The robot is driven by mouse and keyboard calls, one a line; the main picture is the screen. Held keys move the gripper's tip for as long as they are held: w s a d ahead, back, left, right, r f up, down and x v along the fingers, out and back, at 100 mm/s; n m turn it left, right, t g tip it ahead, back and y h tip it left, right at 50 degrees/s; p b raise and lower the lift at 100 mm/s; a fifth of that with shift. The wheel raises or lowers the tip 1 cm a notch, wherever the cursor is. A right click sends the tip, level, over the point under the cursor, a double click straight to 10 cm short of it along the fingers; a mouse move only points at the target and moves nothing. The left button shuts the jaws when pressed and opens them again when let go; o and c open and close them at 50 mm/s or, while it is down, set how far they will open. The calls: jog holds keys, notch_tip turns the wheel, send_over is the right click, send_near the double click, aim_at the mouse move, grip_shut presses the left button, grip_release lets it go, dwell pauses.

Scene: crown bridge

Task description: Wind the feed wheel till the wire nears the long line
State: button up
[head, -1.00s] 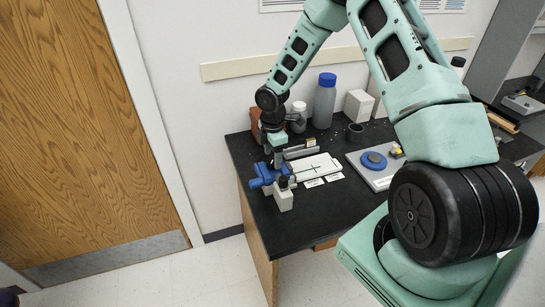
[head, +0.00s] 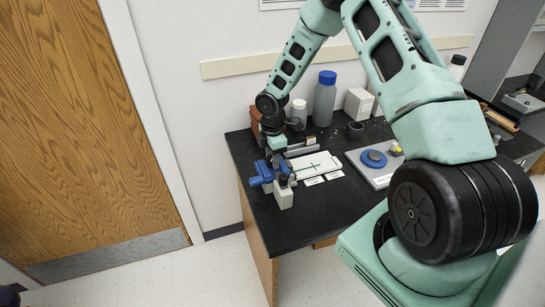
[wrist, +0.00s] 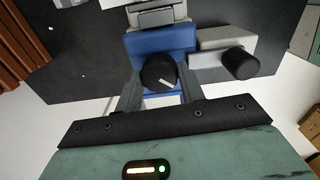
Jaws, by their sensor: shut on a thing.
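The feed wheel is a round black knob (wrist: 158,72) with a white mark, on a blue block (wrist: 165,42) in the wrist view. My gripper (wrist: 160,90) is shut on this knob, one finger on each side. In the head view my gripper (head: 277,155) reaches down at the blue part (head: 261,174) of the bench device. A pale plate (head: 325,161) with thin dark crossing lines lies to its right. The wire cannot be told apart from the lines at this size.
A second black knob (wrist: 240,63) sits on a pale block beside the wheel. A grey board with a blue disc (head: 373,159) lies to the right. A blue-capped bottle (head: 324,100) and a white box (head: 358,103) stand behind. The bench's front middle is clear.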

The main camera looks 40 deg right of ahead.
jog(key=m+b, duration=0.2)
jog(key=m, duration=0.3)
jog(key=shift+m, duration=0.4)
jog(key=m+b, duration=0.2)
jog(key=m, duration=0.3)
jog(key=shift+w+m, duration=0.1)
jog(key=shift+m, duration=0.2)
jog(key=m+b, duration=0.1)
jog(key=m, duration=0.9)
jog(key=shift+d+b, duration=0.1)
jog(key=shift+b, duration=0.25)
jog(key=o, duration=1)
jog(key=shift+c, duration=0.2)
